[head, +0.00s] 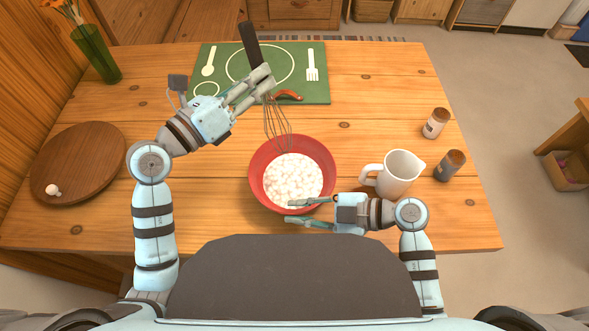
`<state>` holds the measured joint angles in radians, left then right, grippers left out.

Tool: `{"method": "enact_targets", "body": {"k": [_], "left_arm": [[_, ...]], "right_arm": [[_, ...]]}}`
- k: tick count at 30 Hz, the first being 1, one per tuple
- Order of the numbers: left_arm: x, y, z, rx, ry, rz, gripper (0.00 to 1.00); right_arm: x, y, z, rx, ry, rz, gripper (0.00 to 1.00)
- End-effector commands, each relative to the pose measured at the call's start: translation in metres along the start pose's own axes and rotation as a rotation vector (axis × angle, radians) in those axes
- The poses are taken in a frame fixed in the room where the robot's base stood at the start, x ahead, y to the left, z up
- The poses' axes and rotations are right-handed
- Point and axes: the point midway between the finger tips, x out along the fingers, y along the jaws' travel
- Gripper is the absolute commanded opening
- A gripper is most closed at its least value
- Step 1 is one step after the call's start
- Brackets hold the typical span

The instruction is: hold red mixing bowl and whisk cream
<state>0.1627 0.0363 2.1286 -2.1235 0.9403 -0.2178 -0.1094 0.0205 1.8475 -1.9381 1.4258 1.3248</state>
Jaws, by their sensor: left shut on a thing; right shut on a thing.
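The red mixing bowl (259,157) stands on the wooden table, with lumpy white cream (292,180) inside. My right gripper (305,211) is shut on the bowl's near rim. My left gripper (268,84) is shut on the whisk (277,122), above and behind the bowl. The whisk's dark handle points up and away, and its wire loops hang down toward the bowl's far rim. From this angle I cannot tell whether the wires touch the rim. They are apart from the cream.
A white jug (397,173) and two small jars, one (435,122) behind the other (449,165), stand right. A round wooden board (90,140) and flower vase (97,52) are left.

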Motion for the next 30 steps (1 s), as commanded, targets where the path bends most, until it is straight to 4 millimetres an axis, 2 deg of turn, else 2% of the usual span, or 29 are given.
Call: {"method": "enact_targets", "body": {"k": [2, 3, 7, 15, 19, 30], "left_arm": [[0.000, 0.000, 0.000, 0.000, 0.000, 0.000, 0.00], [0.000, 0.000, 0.000, 0.000, 0.000, 0.000, 0.00], [0.000, 0.000, 0.000, 0.000, 0.000, 0.000, 0.00], [0.000, 0.000, 0.000, 0.000, 0.000, 0.000, 0.00], [0.000, 0.000, 0.000, 0.000, 0.000, 0.000, 0.00], [0.000, 0.000, 0.000, 0.000, 0.000, 0.000, 0.00]], "right_arm": [[0.000, 0.001, -0.001, -0.001, 0.001, 0.001, 0.00], [0.000, 0.001, -0.001, -0.001, 0.001, 0.001, 0.20], [0.000, 0.000, 0.000, -0.001, 0.001, 0.001, 0.41], [0.000, 0.000, 0.000, 0.000, 0.000, 0.000, 0.41], [-0.011, 0.000, 0.002, -0.002, -0.004, 0.000, 0.41], [-0.105, -0.001, 0.001, -0.002, -0.005, -0.004, 0.41]]}}
